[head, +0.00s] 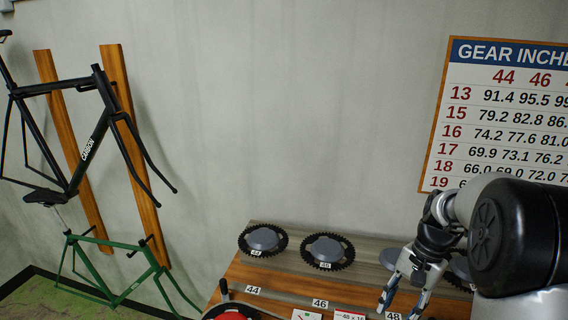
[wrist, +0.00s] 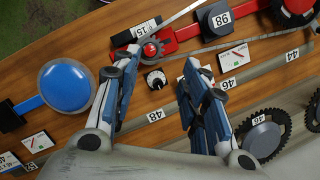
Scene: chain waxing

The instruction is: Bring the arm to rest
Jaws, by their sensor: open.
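My gripper (head: 400,303) hangs low at the right in the head view, in front of the wooden bench (head: 285,279). Its two fingers are spread apart with nothing between them. I cannot tell how high the fingers are above the bench. My arm comes in from the right edge of the head view and hides part of the bench.
Two dark chainrings (head: 263,240) (head: 327,251) lie at the back of the bench. A blue disc (wrist: 67,85), a small sprocket (wrist: 151,50) and a black block (wrist: 215,19) show below. A gear chart (head: 505,115) and bike frames (head: 92,140) hang on the wall.

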